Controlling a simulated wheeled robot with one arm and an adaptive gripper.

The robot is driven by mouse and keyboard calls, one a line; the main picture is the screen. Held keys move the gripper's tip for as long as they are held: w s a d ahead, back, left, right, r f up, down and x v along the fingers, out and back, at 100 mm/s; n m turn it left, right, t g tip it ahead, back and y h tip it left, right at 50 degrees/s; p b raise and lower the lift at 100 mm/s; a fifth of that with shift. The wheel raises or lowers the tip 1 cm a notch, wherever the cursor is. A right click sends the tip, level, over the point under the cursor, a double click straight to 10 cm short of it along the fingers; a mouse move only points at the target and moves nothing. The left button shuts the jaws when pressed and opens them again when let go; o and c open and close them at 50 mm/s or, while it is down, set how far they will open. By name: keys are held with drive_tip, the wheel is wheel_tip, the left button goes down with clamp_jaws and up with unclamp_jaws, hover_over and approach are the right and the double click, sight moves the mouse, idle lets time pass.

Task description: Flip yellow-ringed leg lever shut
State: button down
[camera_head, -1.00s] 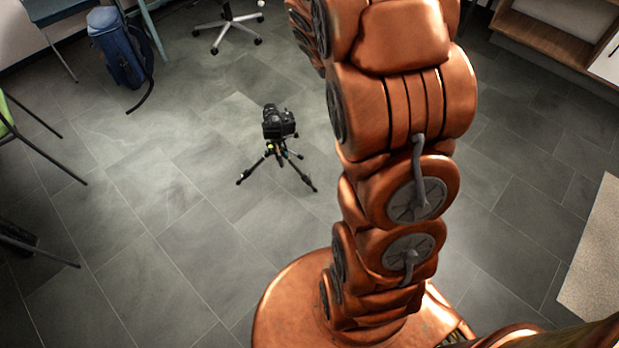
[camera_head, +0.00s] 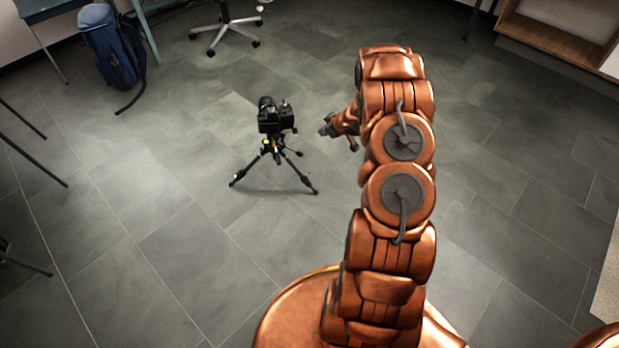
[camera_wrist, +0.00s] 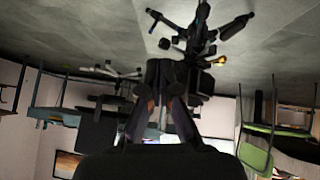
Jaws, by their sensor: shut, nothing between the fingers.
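A small black tripod (camera_head: 272,165) stands on the floor left of my arm, legs spread, with a black camera (camera_head: 275,115) on top. Small coloured marks, one yellowish, show near the top of its legs in the head view; the levers are too small to make out. I cannot tell which is the ringed lever. My gripper (camera_head: 327,128) is shut and empty, just right of the tripod and apparently apart from it.
A blue backpack (camera_head: 112,48) stands at the back left beside a table. An office chair base (camera_head: 225,35) is behind the tripod. A wooden shelf (camera_head: 555,40) is at the back right. The tiled floor around the tripod is clear.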

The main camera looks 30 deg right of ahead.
drive_tip(key=s+a+f+y+b, duration=0.2)
drive_tip(key=a+f+y+b, duration=0.1)
drive_tip(key=f, duration=0.8)
drive_tip(key=shift+a+f+n+t, duration=0.3)
drive_tip(key=shift+a+f+t, duration=0.05)
drive_tip(key=shift+a+t, duration=0.05)
drive_tip(key=b+x, duration=0.4)
drive_tip(key=x, duration=0.6)
drive_tip(key=shift+s+a+f, duration=0.1)
drive_tip(key=shift+a+f, duration=0.05)
drive_tip(key=shift+s+d+f+b, duration=0.2)
drive_tip(key=shift+s+f+b, duration=0.1)
drive_tip(key=shift+s, duration=0.25)
drive_tip(key=shift+s+d+f+b, duration=0.25)
drive_tip(key=shift+s+b, duration=0.05)
drive_tip(key=shift+s, duration=0.25)
drive_tip(key=shift+s+d+f+b, duration=0.2)
drive_tip(key=shift+s+f+b, duration=0.1)
drive_tip(key=shift+s, duration=0.3)
drive_tip(key=shift+s+d, duration=0.1)
drive_tip(key=shift+d, duration=0.05)
drive_tip(key=shift+a+t, duration=0.25)
drive_tip(key=shift+t, duration=0.05)
drive_tip(key=shift+d, duration=0.1)
